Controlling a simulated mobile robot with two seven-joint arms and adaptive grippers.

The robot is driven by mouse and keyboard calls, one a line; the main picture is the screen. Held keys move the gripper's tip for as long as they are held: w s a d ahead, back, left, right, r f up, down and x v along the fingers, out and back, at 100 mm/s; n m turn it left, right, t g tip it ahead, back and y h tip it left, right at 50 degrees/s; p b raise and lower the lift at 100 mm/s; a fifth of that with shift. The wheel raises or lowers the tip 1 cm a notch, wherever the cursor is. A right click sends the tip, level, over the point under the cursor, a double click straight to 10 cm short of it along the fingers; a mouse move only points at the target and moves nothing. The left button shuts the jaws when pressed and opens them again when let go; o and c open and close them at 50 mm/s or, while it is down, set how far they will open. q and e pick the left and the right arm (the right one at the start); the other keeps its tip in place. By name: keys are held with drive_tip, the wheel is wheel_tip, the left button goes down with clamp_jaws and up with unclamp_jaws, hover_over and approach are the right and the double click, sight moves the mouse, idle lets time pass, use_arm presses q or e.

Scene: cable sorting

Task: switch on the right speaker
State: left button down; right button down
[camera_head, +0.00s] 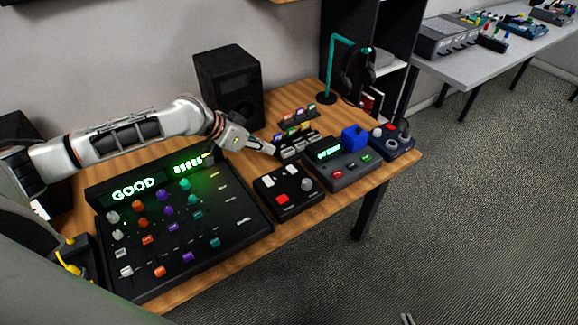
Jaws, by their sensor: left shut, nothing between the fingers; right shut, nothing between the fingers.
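The right speaker (247,82) is a black box with round drivers, standing upright at the back of the wooden desk against the wall. No lit lamp shows on it, and its switch cannot be made out. My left arm reaches in from the left, and my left gripper (268,149) is shut and empty. It is in front of the speaker and to its right, close to a small rack of coloured pieces. Only the tips of my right gripper (408,319) show at the bottom edge, over the floor, shut and empty.
A mixer (240,235) with a lit "GOOD" display fills the desk's left. Small control boxes (290,207) and a teal headphone stand (327,97) are on the right. Another dark speaker (14,127) is partly hidden behind my arm. Open floor lies to the right.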

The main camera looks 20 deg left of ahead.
use_arm(q)
hover_over(297, 170)
drive_tip(key=s+a, duration=0.2)
drive_tip(key=a, duration=0.1)
drive_tip(key=f, duration=0.6)
drive_tip(key=shift+d+f, duration=0.15)
drive_tip(key=shift+d, duration=0.05)
drive_tip(key=f, duration=0.3)
drive_tip(key=shift+w+d+f, duration=0.1)
drive_tip(key=shift+d+f, duration=0.05)
drive_tip(key=shift+d, duration=0.05)
drive_tip(key=shift+f, duration=0.55)
use_arm(e)
drive_tip(key=shift+w+r, duration=0.2)
drive_tip(key=shift+w, duration=0.1)
